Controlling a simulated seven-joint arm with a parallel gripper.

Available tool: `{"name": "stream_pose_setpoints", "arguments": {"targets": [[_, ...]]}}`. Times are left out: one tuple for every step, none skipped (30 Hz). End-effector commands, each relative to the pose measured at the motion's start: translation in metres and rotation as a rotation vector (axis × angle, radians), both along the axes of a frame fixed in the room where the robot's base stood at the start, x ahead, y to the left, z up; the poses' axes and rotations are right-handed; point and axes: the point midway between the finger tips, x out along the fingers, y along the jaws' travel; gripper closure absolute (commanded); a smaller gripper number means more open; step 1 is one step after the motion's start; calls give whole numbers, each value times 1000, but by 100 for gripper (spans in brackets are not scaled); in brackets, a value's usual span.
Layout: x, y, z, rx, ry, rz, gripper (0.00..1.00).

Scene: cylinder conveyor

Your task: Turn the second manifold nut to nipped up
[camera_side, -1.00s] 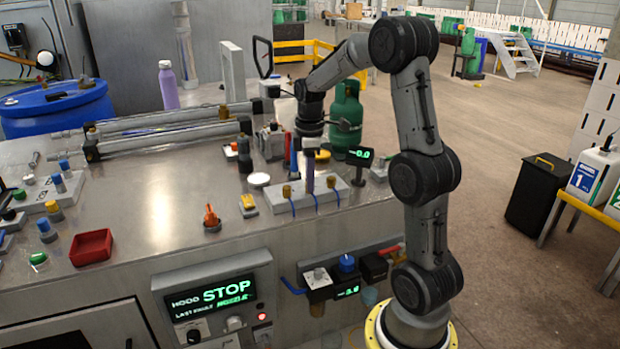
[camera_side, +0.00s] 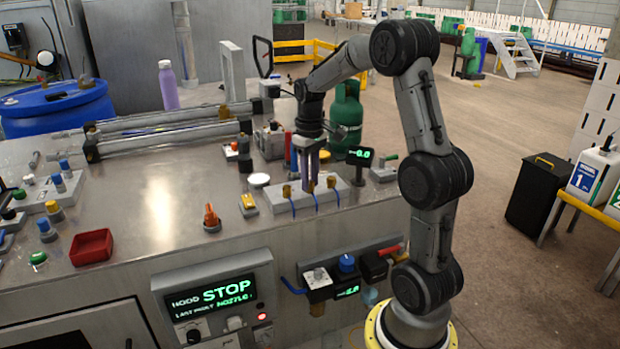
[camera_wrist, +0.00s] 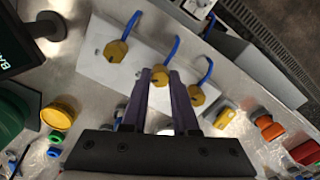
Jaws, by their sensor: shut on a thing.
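A pale manifold block (camera_side: 338,186) on the steel bench carries three brass nuts in a row, each with a blue hose. The wrist view also shows the block (camera_wrist: 97,30) with the first and last nuts (camera_wrist: 116,51) (camera_wrist: 203,95) free on either side. The middle, second nut (camera_wrist: 160,76) is between the tips of my gripper (camera_wrist: 160,73). My gripper (camera_side: 308,184) points straight down and is shut on this nut. The fingers partly hide it, so its exact angle is hard to read.
A small green display (camera_side: 359,156) stands just behind the block's right end. A green gas bottle (camera_side: 346,115) stands behind. An orange-handled part (camera_side: 211,216) and a yellow-topped part (camera_side: 248,203) sit left of the block.

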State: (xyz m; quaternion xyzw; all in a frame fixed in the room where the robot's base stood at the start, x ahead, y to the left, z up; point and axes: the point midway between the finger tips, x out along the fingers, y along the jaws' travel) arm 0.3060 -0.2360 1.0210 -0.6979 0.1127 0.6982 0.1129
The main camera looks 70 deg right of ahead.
Motion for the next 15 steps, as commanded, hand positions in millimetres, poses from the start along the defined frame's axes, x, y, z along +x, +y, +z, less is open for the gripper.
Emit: {"name": "stream_pose_setpoints", "arguments": {"targets": [[0,0,2,-2,-3,-43,100],[0,0,1,-2,-2,-72,100],[0,0,2,-2,-2,-110,100],[0,0,2,-2,-2,-138,100],[0,0,2,-2,-2,-166,100],[0,0,2,-2,-2,-203,100],[0,0,2,-2,-2,-230,100],[0,0,2,-2,-2,-256,100],[0,0,2,-2,-2,-291,100],[0,0,2,-2,-2,-316,100],[0,0,2,-2,-2,-340,100],[1,0,2,-2,-2,-371,100],[1,0,2,-2,-2,-394,100],[1,0,2,-2,-2,-416,100],[1,0,2,-2,-2,-443,100]]}}
